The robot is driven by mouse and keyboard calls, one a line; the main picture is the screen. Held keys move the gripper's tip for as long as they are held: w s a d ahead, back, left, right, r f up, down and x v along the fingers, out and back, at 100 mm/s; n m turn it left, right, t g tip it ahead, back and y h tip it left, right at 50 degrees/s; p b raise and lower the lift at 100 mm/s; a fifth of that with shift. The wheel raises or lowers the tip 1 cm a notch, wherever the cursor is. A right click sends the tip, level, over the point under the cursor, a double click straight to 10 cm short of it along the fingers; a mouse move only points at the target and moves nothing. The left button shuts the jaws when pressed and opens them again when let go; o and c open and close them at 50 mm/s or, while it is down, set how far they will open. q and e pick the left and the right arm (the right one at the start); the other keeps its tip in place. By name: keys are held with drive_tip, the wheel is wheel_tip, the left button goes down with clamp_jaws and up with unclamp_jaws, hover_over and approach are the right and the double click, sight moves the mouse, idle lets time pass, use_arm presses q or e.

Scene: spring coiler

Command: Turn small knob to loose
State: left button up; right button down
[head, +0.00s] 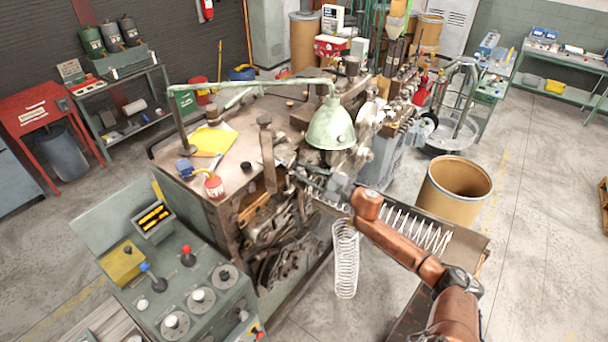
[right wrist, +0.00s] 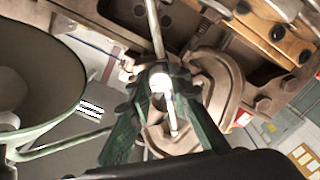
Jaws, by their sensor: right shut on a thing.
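The small knob (right wrist: 160,83) shows in the right wrist view as a pale rounded piece on a thin metal rod, among the coiler's metal parts. My right gripper (right wrist: 158,76) has its dark green fingers closed around it. The fingers cover part of the knob, so its exact setting cannot be read. In the head view my copper right arm reaches in from the lower right to the coiler (head: 250,150). Its wrist hides most of the contact there. My left gripper is in neither view.
A green lamp (head: 330,125) hangs over the machine close to my right arm; its shade (right wrist: 35,70) fills the left of the wrist view. Coiled springs (head: 345,260) hang by the arm. A tray (head: 465,235) and a brown drum (head: 455,190) stand to the right.

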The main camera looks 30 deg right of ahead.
drive_tip(key=n+b, duration=0.2)
drive_tip(key=n, duration=0.1)
drive_tip(key=shift+f+n, duration=0.15)
drive_tip(key=shift+n, duration=0.15)
drive_tip(key=shift+n+b, duration=0.95)
drive_tip(key=shift+n, duration=0.65)
drive_tip(key=c, duration=1.8)
unclamp_jaws()
drive_tip(key=shift+o, duration=0.2)
drive_tip(key=shift+s, duration=0.1)
drive_tip(key=v, duration=1.2)
